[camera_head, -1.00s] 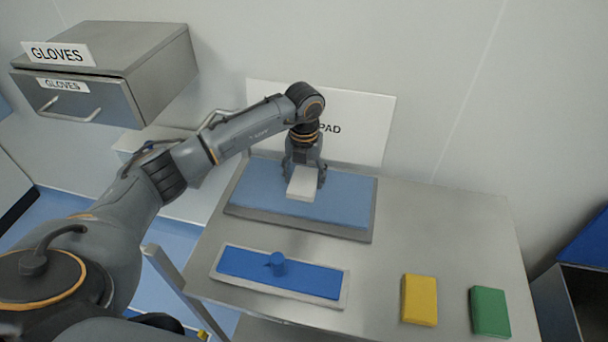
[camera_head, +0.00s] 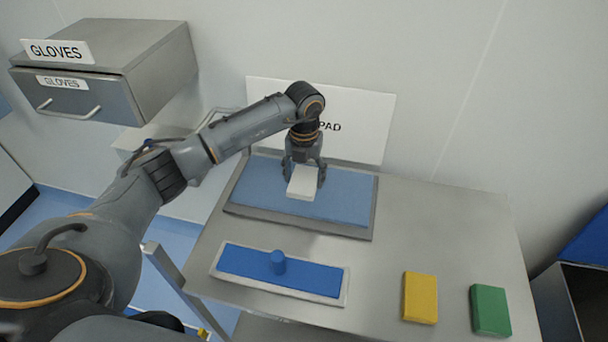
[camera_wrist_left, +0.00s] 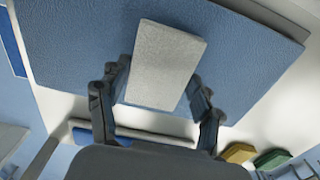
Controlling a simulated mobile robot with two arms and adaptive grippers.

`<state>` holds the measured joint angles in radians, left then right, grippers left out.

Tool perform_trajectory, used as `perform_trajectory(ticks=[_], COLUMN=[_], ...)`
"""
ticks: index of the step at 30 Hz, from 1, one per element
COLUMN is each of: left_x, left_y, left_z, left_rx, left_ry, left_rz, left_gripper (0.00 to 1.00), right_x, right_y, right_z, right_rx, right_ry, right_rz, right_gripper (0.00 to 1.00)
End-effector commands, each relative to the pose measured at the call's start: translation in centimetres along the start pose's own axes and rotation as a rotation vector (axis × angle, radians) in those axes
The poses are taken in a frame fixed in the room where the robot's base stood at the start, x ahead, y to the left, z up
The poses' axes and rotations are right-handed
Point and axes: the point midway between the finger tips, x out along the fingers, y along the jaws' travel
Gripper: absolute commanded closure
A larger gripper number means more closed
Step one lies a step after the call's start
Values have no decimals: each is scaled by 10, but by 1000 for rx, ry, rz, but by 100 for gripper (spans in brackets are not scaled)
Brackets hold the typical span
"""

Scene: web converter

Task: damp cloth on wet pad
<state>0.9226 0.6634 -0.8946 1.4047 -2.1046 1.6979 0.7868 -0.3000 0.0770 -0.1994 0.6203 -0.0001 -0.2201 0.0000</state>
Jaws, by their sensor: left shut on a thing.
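The wet pad (camera_head: 345,203) is a blue pad in a grey tray at the back of the steel table. My left gripper (camera_head: 304,178) is over the pad, pointing down, shut on a white block-like cloth (camera_head: 301,186). In the left wrist view the white cloth (camera_wrist_left: 166,65) sits between the fingers of my left gripper (camera_wrist_left: 155,100), with the blue pad (camera_wrist_left: 80,45) behind it. I cannot tell whether the cloth touches the pad. My right gripper is not in view.
A blue flat holder with a round knob (camera_head: 310,278) lies at the table's front. A yellow block (camera_head: 420,299) and a green block (camera_head: 490,310) lie at front right. A steel gloves drawer box (camera_head: 150,60) hangs at upper left. The table's right middle (camera_head: 440,230) is clear.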

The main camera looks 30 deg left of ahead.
Motion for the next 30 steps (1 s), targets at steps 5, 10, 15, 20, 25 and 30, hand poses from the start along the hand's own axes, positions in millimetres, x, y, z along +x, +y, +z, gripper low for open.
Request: perform_trajectory(ticks=[5, 10, 15, 20, 25, 30], left_x=[3, 5, 7, 9, 10, 10], left_y=[0, 0, 0, 0, 0, 0], left_z=[0, 0, 0, 0, 0, 0], left_rx=[0, 0, 0, 0, 0, 0], left_ry=[0, 0, 0, 1, 1, 1], left_rz=[0, 0, 0, 1, 1, 1], left_gripper=[60, 60, 60, 60, 60, 60], right_x=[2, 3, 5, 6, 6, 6], right_y=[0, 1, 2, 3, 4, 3], right_z=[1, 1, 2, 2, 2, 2], right_rx=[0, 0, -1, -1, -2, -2], right_ry=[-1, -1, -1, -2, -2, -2], right_rz=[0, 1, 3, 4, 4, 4], right_gripper=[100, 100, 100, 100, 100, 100])
